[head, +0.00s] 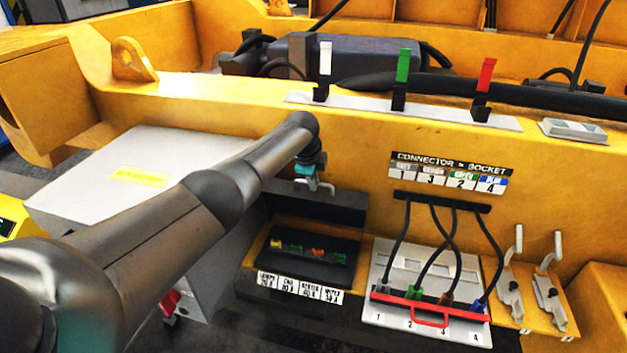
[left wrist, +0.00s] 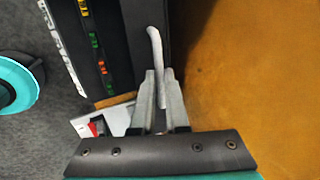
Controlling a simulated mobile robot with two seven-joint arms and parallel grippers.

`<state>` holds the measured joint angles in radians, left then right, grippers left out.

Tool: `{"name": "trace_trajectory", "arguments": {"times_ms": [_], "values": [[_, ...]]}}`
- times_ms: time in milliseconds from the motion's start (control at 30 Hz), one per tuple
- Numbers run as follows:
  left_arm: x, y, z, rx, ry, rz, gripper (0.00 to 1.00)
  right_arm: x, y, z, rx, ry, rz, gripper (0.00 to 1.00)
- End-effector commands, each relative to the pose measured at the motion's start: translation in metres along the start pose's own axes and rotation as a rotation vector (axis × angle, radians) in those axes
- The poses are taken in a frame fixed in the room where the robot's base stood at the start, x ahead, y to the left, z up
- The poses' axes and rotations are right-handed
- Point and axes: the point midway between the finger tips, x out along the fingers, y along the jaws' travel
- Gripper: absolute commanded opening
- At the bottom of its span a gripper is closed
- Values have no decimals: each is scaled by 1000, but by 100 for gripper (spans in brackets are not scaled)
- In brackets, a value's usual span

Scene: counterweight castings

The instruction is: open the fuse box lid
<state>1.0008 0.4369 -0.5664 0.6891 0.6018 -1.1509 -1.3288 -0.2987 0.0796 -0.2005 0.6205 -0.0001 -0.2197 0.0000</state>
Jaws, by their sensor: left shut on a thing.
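The fuse box (head: 257,270) sits low on the yellow casting, its row of small coloured fuses uncovered. Its black lid (head: 335,211) is raised and stands up along the back of the box. My left gripper (head: 316,186) is at the lid's upper edge. In the left wrist view, my left gripper (left wrist: 162,100) is shut on a pale grey bar, seemingly the lid's handle (left wrist: 156,55); the fingers hide its lower end. The fuses (left wrist: 95,40) show there on the left. My right gripper is in neither view.
A connector panel (head: 385,262) with black cables and a red handle is right of the fuse box, then two metal levers (head: 515,290). White, green and red switches (head: 402,75) stand on the ledge above. A grey cabinet (head: 130,200) lies under my left arm.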

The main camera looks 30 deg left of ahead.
Motion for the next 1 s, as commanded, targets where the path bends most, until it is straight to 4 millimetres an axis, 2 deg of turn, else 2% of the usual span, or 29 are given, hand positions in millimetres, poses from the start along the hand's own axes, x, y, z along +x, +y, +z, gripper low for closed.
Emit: {"name": "trace_trajectory", "arguments": {"times_ms": [67,100,367,733,1000], "values": [[0,0,0,-1,-1,1,0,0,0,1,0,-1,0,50],[0,0,0,-1,-1,1,13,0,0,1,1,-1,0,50],[0,0,0,-1,0,1,41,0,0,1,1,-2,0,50],[-4,0,1,-1,0,2,41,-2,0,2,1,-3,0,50],[-28,-1,0,1,-1,0,41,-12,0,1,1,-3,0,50]]}}
